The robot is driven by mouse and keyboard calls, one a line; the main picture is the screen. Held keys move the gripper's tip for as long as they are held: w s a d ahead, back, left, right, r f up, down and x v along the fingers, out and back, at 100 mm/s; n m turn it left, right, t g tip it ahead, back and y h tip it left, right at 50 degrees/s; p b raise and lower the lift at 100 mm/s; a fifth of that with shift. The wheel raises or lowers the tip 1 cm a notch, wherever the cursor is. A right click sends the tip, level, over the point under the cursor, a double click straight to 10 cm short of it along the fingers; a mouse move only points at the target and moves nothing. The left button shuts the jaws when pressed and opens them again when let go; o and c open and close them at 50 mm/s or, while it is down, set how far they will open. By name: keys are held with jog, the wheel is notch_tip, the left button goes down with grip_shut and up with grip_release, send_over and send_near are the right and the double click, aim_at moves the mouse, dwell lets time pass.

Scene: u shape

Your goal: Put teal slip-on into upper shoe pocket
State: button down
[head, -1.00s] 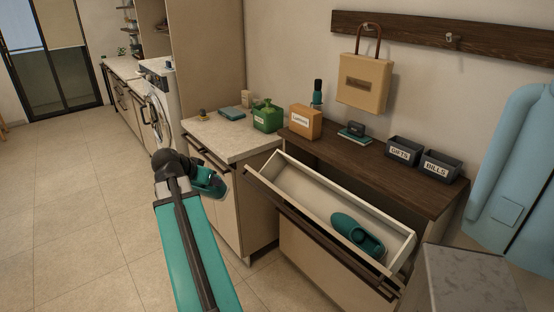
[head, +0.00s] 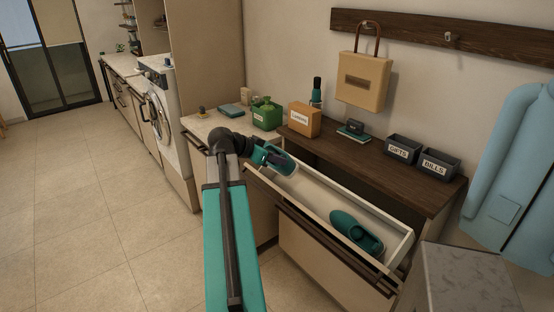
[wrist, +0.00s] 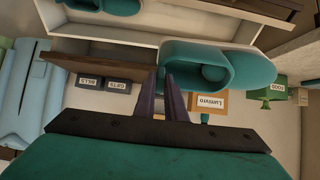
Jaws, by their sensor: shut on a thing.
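My gripper (wrist: 170,85) is shut on a teal slip-on (wrist: 258,78), with its fingers at the shoe's opening edge. In the head view the held slip-on (head: 280,160) is in front of my gripper (head: 262,155), near the left end of the upper shoe pocket (head: 325,184). The pocket is tilted open, with pale inner walls. A second teal slip-on (head: 357,232) lies in its right half; it also shows at the top of the wrist view (wrist: 85,5). The held shoe looks raised over the pocket's left end; its exact height is hard to tell.
The dark cabinet top (head: 365,162) behind the pocket holds a cardboard box (head: 305,120) and two dark bins (head: 420,156). A bag (head: 363,82) hangs above. A grey block (head: 465,280) stands close at the right. The pocket's middle is clear.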

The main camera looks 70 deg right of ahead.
aim_at(294, 173)
jog(key=shift+d+f, duration=0.1)
jog(key=shift+f, duration=0.05)
jog(key=shift+s+d+f+b, duration=0.35)
jog(key=shift+s+d+f, duration=0.35)
jog(key=shift+f, duration=0.65)
jog(key=shift+s+d+f+b, duration=0.45)
jog(key=shift+d+f, duration=0.6)
jog(key=shift+f, duration=0.25)
jog(key=shift+s+d+f+b, duration=0.3)
jog(key=shift+s+d+f, duration=0.4)
jog(key=shift+f, duration=0.65)
jog(key=s+d+f+b, duration=0.4)
jog(key=d+f+b, duration=0.3)
jog(key=f+b, duration=0.2)
jog(key=shift+s+d+f+b, duration=0.3)
jog(key=shift+d+f+b, duration=0.1)
jog(key=shift+f, duration=0.8)
jog(key=shift+d+f, duration=0.1)
